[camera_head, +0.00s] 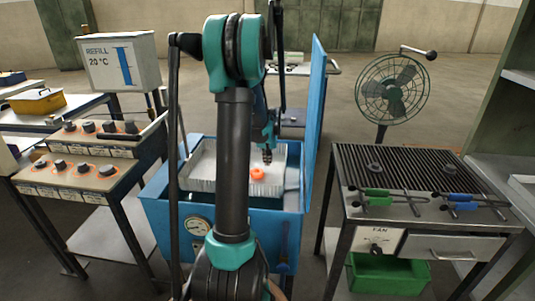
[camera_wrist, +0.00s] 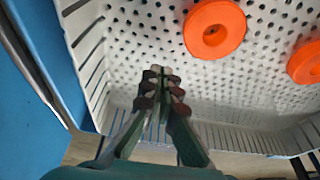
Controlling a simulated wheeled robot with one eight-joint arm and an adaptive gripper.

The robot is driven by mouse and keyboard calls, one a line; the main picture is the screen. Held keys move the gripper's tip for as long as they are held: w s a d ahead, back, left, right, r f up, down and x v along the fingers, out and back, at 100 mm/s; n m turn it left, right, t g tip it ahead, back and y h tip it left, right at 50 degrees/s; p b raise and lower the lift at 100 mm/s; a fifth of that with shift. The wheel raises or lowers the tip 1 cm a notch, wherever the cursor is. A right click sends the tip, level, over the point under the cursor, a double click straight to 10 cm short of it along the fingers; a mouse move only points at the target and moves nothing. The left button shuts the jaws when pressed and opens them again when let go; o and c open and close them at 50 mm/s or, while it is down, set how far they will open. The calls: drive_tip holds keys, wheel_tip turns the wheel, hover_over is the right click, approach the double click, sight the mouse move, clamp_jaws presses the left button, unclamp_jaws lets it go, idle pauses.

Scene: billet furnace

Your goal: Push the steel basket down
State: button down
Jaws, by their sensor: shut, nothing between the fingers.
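The steel basket (camera_head: 200,183) is a pale perforated tray with slotted walls. It sits at the opening of the blue tank (camera_head: 157,212), its near wall standing up around the tank's rim level. In the wrist view, the basket floor (camera_wrist: 130,48) fills most of the picture. Two orange discs with centre holes, one (camera_wrist: 215,28) near the top and one (camera_wrist: 305,62) at the right edge, lie on it. My gripper (camera_wrist: 163,78) is shut and empty, pointing down over the basket. In the head view, my gripper (camera_head: 267,158) is just above an orange disc. Contact with the basket cannot be told.
The tank's blue lid (camera_head: 317,120) stands open on the right. A grill table (camera_head: 400,180) with tongs and a fan (camera_head: 392,88) are further right. A control bench (camera_head: 85,175) and a refill box (camera_head: 122,62) stand left. My arm hides part of the tank.

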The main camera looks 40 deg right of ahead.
drive_tip(key=shift+f, duration=0.7)
